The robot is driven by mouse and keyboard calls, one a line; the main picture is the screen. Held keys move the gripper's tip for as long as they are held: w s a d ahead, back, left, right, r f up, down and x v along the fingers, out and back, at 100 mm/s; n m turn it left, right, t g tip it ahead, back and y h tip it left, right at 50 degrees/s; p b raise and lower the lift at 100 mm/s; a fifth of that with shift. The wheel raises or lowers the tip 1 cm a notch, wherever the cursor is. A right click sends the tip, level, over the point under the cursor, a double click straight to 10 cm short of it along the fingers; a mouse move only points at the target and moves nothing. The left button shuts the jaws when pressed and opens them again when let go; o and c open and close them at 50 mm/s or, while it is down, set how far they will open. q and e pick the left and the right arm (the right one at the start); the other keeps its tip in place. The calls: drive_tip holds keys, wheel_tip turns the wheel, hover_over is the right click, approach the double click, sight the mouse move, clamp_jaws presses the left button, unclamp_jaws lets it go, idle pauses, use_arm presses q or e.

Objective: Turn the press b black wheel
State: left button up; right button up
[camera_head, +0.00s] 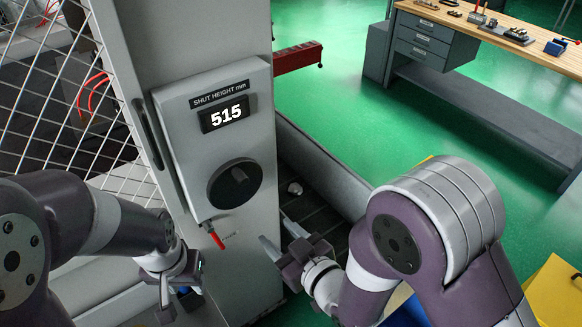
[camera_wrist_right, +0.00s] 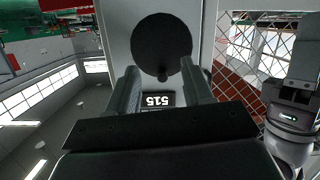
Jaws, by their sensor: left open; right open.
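The black wheel (camera_head: 235,183) is a round dark dial with a raised handle, set on the grey box below the display. The display (camera_head: 226,115) reads 515 under the label "SHUT HEIGHT mm". My right gripper (camera_head: 276,234) is open and empty, below and to the right of the wheel. In the right wrist view the wheel (camera_wrist_right: 162,46) appears ahead of my right fingers (camera_wrist_right: 163,80), with a gap between them, and the display (camera_wrist_right: 158,100) shows upside down. My left gripper (camera_head: 178,285) is open and empty, lower left of the box.
A red-tipped lever (camera_head: 214,236) sticks out under the box. A wire mesh guard (camera_head: 60,90) stands on the left. A workbench (camera_head: 500,40) with tools is at the back right. A yellow container (camera_head: 555,292) is at the lower right. Green floor (camera_head: 330,100) lies open behind.

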sight(245, 183)
drive_tip(key=w+a+r+p, duration=0.1)
drive_tip(key=w+a, duration=0.1)
drive_tip(key=w, duration=0.1)
drive_tip(key=w+a+r+t+p, duration=0.1)
drive_tip(key=w+a+r, duration=0.1)
drive_tip(key=w, duration=0.2)
drive_tip(key=w+a+r+t+y+p, duration=0.1)
drive_tip(key=w+a+p, duration=0.1)
drive_tip(key=w+a, duration=0.1)
drive_tip(key=shift+w+r, duration=0.2)
drive_tip(key=shift+r, duration=0.1)
drive_tip(key=shift+w+a, duration=0.2)
use_arm(q)
wheel_tip(245, 183, up, 4)
drive_tip(key=shift+s+r, duration=0.1)
drive_tip(key=shift+r, duration=0.05)
use_arm(e)
drive_tip(key=shift+w+f, duration=0.1)
drive_tip(key=shift+c, duration=0.4)
clamp_jaws()
